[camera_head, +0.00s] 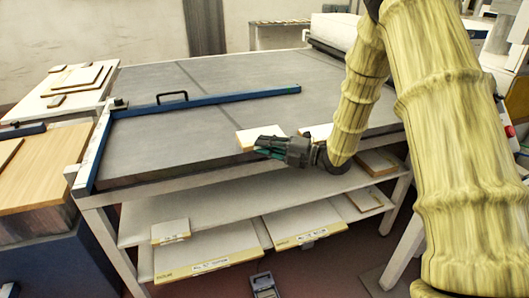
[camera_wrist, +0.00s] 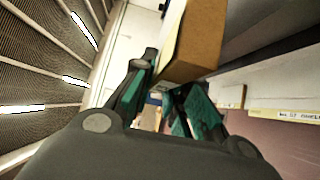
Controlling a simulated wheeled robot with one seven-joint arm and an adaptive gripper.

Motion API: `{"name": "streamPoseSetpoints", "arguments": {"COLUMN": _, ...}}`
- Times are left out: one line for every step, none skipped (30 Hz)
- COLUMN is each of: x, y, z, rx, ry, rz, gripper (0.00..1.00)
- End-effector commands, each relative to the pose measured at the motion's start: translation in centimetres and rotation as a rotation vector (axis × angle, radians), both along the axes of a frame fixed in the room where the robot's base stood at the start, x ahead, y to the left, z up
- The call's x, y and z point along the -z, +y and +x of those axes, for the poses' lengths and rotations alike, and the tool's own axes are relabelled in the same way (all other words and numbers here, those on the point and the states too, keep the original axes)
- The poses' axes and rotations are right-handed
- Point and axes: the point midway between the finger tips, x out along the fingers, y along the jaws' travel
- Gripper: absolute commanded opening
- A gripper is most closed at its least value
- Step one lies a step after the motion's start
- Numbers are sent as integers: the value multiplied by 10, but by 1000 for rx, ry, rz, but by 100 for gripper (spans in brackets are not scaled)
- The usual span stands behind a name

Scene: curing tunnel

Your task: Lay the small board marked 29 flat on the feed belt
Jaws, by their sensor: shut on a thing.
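My gripper (camera_head: 272,146) is shut on a small light wooden board (camera_head: 252,137), held near the front edge of the big grey table. In the wrist view, the board (camera_wrist: 197,42) shows a brown face and a pale face between the teal-padded fingers (camera_wrist: 165,100). No number can be read on it, so I cannot confirm the mark 29. The board appears tilted in the wrist view. The wide grey table top (camera_head: 220,125) lies behind and beneath it in the head view; I cannot tell whether this is the feed belt.
A blue rail (camera_head: 220,101) with a black handle crosses the table. Another pale board (camera_head: 318,131) is partly hidden behind my gripper. A lower shelf (camera_head: 215,210) holds several labelled boards. Wooden boards lie on stands at left (camera_head: 45,165). The grey top's middle is clear.

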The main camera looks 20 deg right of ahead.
Motion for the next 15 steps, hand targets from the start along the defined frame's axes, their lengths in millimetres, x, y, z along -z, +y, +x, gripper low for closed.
{"name": "streamPoseSetpoints", "arguments": {"x": 0, "y": 0, "z": 2, "rx": 0, "ry": 0, "rz": 0, "gripper": 0}}
{"name": "streamPoseSetpoints", "arguments": {"x": 0, "y": 0, "z": 3, "rx": 0, "ry": -1, "rz": 0, "gripper": 0}}
{"name": "streamPoseSetpoints", "arguments": {"x": 0, "y": -1, "z": 6, "rx": 0, "ry": -1, "rz": 0, "gripper": 0}}
{"name": "streamPoseSetpoints", "arguments": {"x": 0, "y": -1, "z": 8, "rx": 0, "ry": -2, "rz": 0, "gripper": 0}}
{"name": "streamPoseSetpoints", "arguments": {"x": 0, "y": -1, "z": 11, "rx": 0, "ry": -2, "rz": 0, "gripper": 0}}
{"name": "streamPoseSetpoints", "arguments": {"x": 6, "y": -1, "z": 10, "rx": 1, "ry": 1, "rz": 1, "gripper": 0}}
{"name": "streamPoseSetpoints", "arguments": {"x": 9, "y": -2, "z": 9, "rx": 1, "ry": 2, "rz": 1, "gripper": 0}}
{"name": "streamPoseSetpoints", "arguments": {"x": 13, "y": -2, "z": 9, "rx": 1, "ry": 2, "rz": 1, "gripper": 0}}
{"name": "streamPoseSetpoints", "arguments": {"x": 18, "y": -2, "z": 9, "rx": 1, "ry": 2, "rz": 1, "gripper": 0}}
{"name": "streamPoseSetpoints", "arguments": {"x": 21, "y": -2, "z": 9, "rx": 1, "ry": 0, "rz": 1, "gripper": 0}}
{"name": "streamPoseSetpoints", "arguments": {"x": 24, "y": -1, "z": 9, "rx": 1, "ry": 0, "rz": 1, "gripper": 0}}
{"name": "streamPoseSetpoints", "arguments": {"x": 29, "y": -1, "z": 9, "rx": 1, "ry": 0, "rz": 1, "gripper": 0}}
{"name": "streamPoseSetpoints", "arguments": {"x": 31, "y": -1, "z": 9, "rx": 1, "ry": 0, "rz": 2, "gripper": 0}}
{"name": "streamPoseSetpoints", "arguments": {"x": 33, "y": -1, "z": 10, "rx": 0, "ry": -1, "rz": 2, "gripper": 0}}
{"name": "streamPoseSetpoints", "arguments": {"x": 34, "y": -1, "z": 10, "rx": 0, "ry": -2, "rz": 1, "gripper": 0}}
